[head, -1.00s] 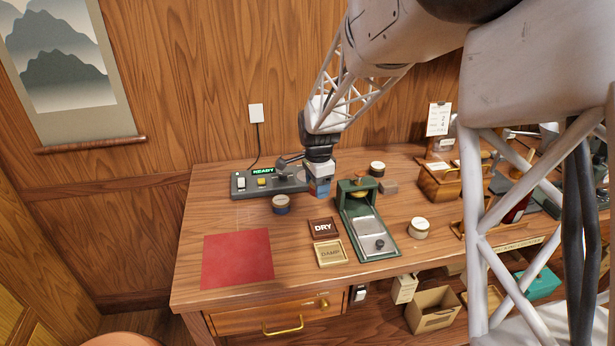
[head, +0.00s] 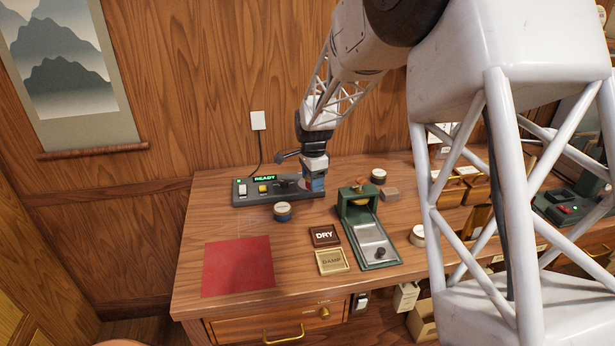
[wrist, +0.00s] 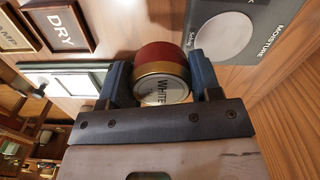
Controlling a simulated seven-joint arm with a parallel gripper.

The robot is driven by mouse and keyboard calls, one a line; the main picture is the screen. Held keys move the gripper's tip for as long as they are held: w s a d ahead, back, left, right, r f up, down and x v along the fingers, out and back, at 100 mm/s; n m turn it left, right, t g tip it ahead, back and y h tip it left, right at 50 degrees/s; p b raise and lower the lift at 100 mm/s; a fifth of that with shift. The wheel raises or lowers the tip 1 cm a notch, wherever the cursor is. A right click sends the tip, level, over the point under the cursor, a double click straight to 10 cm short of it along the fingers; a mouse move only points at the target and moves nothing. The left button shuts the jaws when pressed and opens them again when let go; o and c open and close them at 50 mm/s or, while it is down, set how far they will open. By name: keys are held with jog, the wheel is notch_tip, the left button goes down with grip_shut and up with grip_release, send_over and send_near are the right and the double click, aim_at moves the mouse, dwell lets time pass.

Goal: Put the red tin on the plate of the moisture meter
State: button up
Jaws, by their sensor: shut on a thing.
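My gripper (wrist: 160,85) is shut on the red tin (wrist: 158,54), a round tin with a gold band and a pale label reading "WHITE". The tin sits between the two blue fingers in the wrist view. The moisture meter (head: 252,196) is a grey box at the back of the desk with a green "READY" display. Its round pale plate (wrist: 224,36) shows beyond the right finger in the wrist view, apart from the tin.
A red mat (head: 237,266) lies at front left.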

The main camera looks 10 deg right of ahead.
jog(key=w, duration=0.8)
jog(key=shift+w+f, duration=0.1)
jog(key=shift+f, duration=0.25)
jog(key=shift+f, duration=1.8)
jog(key=o, duration=0.9)
jog(key=shift+f, duration=0.15)
jog(key=shift+r, duration=0.2)
notch_tip(320, 180, up, 12)
jog(key=shift+f, duration=0.1)
